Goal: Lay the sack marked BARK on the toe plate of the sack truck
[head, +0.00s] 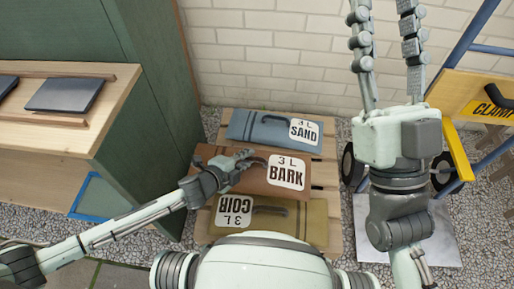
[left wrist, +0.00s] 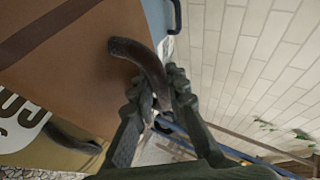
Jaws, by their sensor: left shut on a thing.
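The brown sack marked BARK (head: 236,181) lies flat on a wooden pallet, between the SAND and COIR sacks. Its curved brown handle (left wrist: 133,50) shows in the left wrist view. My left gripper (head: 246,158) is shut on this handle, with its fingers (left wrist: 158,97) at the handle's end. I cannot tell whether the sack is lifted at all. The sack truck has a blue frame (head: 472,42), a yellow part lettered CLAMP and dark wheels. Its pale toe plate (head: 446,246) lies on the gravel, partly hidden by my right arm. My right gripper (head: 387,30) points up, fingers apart and empty.
The blue-grey SAND sack (head: 262,127) lies behind and the olive COIR sack (head: 311,222) in front, both on the pallet (head: 327,173). A green cabinet and wooden bench (head: 60,135) stand left. A brick wall (head: 280,70) closes the back. Gravel separates pallet and truck.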

